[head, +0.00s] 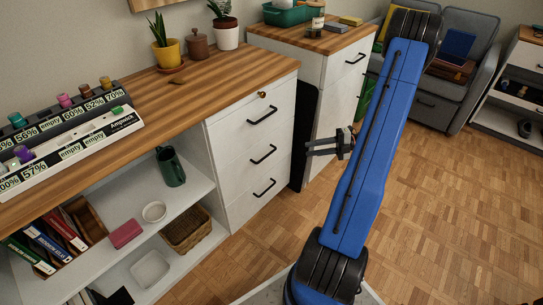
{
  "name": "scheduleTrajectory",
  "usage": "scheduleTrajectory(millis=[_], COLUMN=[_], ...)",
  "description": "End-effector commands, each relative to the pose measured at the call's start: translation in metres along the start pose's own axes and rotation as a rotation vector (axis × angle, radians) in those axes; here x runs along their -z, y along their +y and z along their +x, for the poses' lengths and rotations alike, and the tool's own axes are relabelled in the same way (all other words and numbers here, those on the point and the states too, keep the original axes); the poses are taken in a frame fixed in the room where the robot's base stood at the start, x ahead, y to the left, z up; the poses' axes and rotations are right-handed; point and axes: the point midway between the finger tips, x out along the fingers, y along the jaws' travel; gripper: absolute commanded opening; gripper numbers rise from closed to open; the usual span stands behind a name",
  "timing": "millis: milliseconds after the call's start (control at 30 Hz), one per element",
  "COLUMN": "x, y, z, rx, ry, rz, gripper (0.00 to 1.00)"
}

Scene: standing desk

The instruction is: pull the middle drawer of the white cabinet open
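The white cabinet (236,137) under the wooden desktop has three stacked drawers, each with a black bar handle. The middle drawer (245,164) looks closed, flush with the drawers above and below, and its black handle (263,154) is in plain view. My gripper (310,147) is to the right of that handle, at about its height in the picture, with its fingers pointing left. The two dark fingers are apart, with nothing seen between them. The gripper is not touching the handle.
The top drawer (245,128) and bottom drawer (247,203) look closed; a small brass knob or lock (262,94) shows near the top. A second white cabinet (332,102) stands behind my gripper. Open shelves (160,197) lie left. Parquet floor (440,210) is clear at right.

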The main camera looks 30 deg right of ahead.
Motion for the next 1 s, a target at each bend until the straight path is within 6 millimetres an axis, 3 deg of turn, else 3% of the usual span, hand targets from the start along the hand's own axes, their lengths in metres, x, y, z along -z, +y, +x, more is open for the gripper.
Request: scheduleTrajectory(millis=[167, 1000], x=[0.000, 0.000], y=[0.000, 0.000], z=[0.013, 0.153], rx=[-0.002, 0.000], ry=[0.000, 0.002], rz=[0.004, 0.001], gripper=[0.27, 0.27])
